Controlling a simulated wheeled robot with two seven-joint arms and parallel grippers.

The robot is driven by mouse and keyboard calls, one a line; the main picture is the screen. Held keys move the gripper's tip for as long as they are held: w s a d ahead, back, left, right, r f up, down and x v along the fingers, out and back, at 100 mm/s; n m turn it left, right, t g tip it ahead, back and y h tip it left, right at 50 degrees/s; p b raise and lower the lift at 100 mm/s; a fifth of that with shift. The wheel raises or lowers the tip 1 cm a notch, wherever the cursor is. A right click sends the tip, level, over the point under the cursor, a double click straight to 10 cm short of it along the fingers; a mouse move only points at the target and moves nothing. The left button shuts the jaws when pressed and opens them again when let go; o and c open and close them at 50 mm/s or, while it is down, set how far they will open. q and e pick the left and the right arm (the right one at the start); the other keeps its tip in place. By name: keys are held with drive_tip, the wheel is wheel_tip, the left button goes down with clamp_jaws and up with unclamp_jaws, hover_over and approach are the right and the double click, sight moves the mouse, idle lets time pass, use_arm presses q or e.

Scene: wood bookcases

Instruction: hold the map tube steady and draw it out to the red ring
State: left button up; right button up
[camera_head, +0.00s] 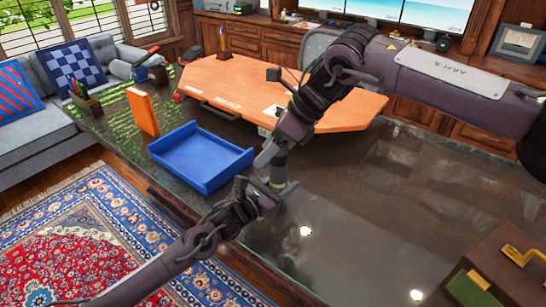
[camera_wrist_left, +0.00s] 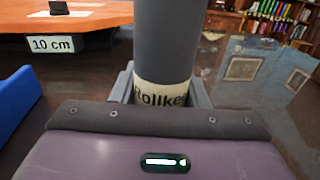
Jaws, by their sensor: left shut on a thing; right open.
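The map tube (camera_head: 279,170) is grey and stands roughly upright above the dark tabletop. It shows large in the left wrist view (camera_wrist_left: 165,40), with a cream label (camera_wrist_left: 160,94) that reads "Rollke" before it is cut off. My left gripper (camera_head: 272,187) is shut around the tube at the label, low down. My right gripper (camera_head: 271,151) is open at the upper part of the tube, just above my left one. It hides the tube's top, and I cannot tell whether its fingers touch it. No red ring shows in either view.
A blue tray (camera_head: 201,182) and an orange upright box (camera_head: 142,112) are to the left. An orange wooden board (camera_head: 215,82) with a "10 cm" tag (camera_wrist_left: 52,44) lies behind. A brown case (camera_head: 515,262) is at the lower right. The dark tabletop (camera_head: 390,205) is clear to the right.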

drive_tip(key=d+f+m+t+y, duration=0.2)
drive_tip(key=d+f+t+y, duration=0.4)
drive_tip(key=d+t+y, duration=0.4)
drive_tip(key=w+a, duration=0.1)
drive_tip(key=a, duration=0.2)
drive_tip(key=w+a+g, duration=0.1)
drive_tip(key=w+a, duration=0.1)
drive_tip(key=a, duration=0.1)
drive_tip(key=w+a+g+h, duration=0.1)
drive_tip(key=w+a, duration=0.1)
drive_tip(key=a, duration=0.1)
drive_tip(key=shift+w+a+r+m, duration=0.1)
drive_tip(key=shift+w+a+m, duration=0.15)
drive_tip(key=shift+a+m, duration=0.05)
drive_tip(key=shift+c, duration=0.2)
